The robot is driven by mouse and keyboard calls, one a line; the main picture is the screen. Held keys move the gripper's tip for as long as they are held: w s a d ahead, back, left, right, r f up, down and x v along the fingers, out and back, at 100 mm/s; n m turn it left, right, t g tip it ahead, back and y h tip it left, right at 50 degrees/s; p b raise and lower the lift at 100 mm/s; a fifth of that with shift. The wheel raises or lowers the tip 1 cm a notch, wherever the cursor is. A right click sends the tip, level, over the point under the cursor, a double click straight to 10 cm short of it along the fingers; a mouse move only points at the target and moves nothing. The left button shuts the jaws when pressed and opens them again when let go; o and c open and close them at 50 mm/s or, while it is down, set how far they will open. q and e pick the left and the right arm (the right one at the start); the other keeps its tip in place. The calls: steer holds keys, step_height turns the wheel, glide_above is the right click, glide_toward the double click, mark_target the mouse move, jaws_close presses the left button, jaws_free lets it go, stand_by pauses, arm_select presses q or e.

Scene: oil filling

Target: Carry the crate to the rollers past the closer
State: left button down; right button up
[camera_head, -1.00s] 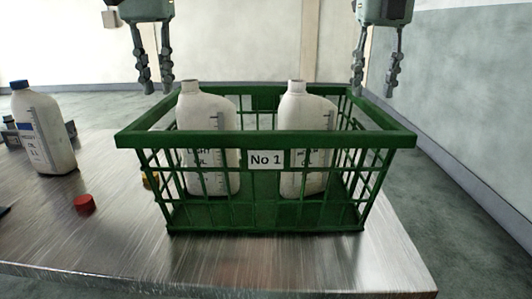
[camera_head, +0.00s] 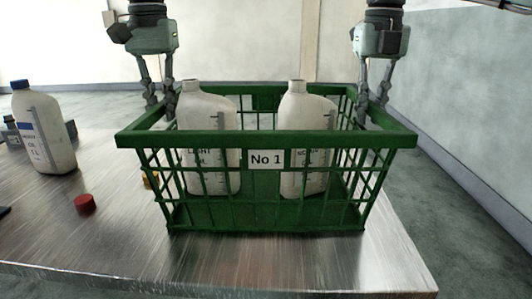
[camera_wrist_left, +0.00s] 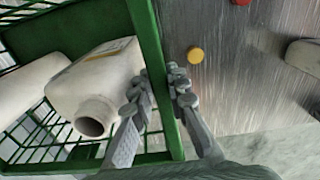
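The green crate (camera_head: 265,139), labelled No 1, stands on the metal table with two white bottles in it, a left one (camera_head: 207,125) and a right one (camera_head: 308,125). My left gripper (camera_head: 161,105) has its fingers on either side of the crate's left rim, close against it. In the left wrist view the rim (camera_wrist_left: 148,35) passes between the left gripper's fingertips (camera_wrist_left: 158,76). My right gripper (camera_head: 372,106) has its fingers drawn in about the right rim; its tips are partly hidden. I see neither rollers nor closer for certain.
A white bottle with a blue cap (camera_head: 43,130) stands on the table at the left. A red cap (camera_head: 85,204) lies in front of it. A yellow cap (camera_wrist_left: 195,55) lies beside the crate. The table's front edge and right edge are close to the crate.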

jaws_close()
arm_select(q)
steer(key=shift+w+r, duration=0.1)
steer(key=shift+r, duration=0.1)
arm_select(e)
steer(key=shift+r, duration=0.2)
